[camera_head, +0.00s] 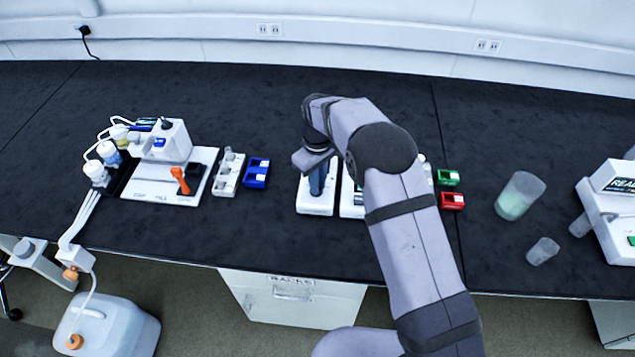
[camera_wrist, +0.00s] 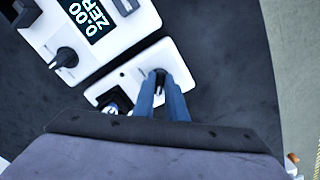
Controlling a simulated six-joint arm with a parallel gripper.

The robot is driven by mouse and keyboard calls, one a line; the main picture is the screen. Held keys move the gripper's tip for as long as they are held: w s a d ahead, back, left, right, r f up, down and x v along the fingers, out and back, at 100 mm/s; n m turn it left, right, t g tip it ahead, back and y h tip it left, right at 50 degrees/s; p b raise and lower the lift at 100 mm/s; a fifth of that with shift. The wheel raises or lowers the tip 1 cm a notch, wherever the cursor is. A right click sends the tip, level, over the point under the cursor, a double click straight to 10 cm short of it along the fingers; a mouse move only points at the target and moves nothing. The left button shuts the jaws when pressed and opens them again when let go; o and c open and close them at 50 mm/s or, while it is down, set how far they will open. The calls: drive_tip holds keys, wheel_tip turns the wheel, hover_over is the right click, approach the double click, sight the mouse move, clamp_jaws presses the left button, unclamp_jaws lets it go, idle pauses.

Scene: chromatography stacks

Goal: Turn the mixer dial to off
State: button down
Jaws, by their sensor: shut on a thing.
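The mixer, as I take it, is the small white unit (camera_head: 315,209) left of centre on the bench. It also shows in the wrist view (camera_wrist: 182,66). A black dial (camera_wrist: 158,73) stands on its top face. My gripper (camera_head: 319,184) points down over this unit, and in the wrist view its blue fingers (camera_wrist: 159,86) are shut on the dial, one on each side. The fingers hide much of the dial, and I cannot read its setting. A metallic round part (camera_wrist: 113,108) sits at the unit's other end.
Just beside it is a white unit (camera_wrist: 75,75) with a "0.00 ZERO" display and its own black knob (camera_wrist: 66,57). Blue (camera_head: 257,173), green (camera_head: 447,177) and red (camera_head: 452,201) bins, a rack (camera_head: 229,173) and a beaker (camera_head: 519,196) stand on the dark bench.

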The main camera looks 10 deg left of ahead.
drive_tip(key=shift+r, duration=0.1)
drive_tip(key=c, duration=1.8)
unclamp_jaws()
wheel_tip(320, 180, up, 6)
drive_tip(key=shift+r+b, duration=0.25)
drive_tip(key=shift+b, duration=0.65)
drive_tip(key=shift+r, duration=0.4)
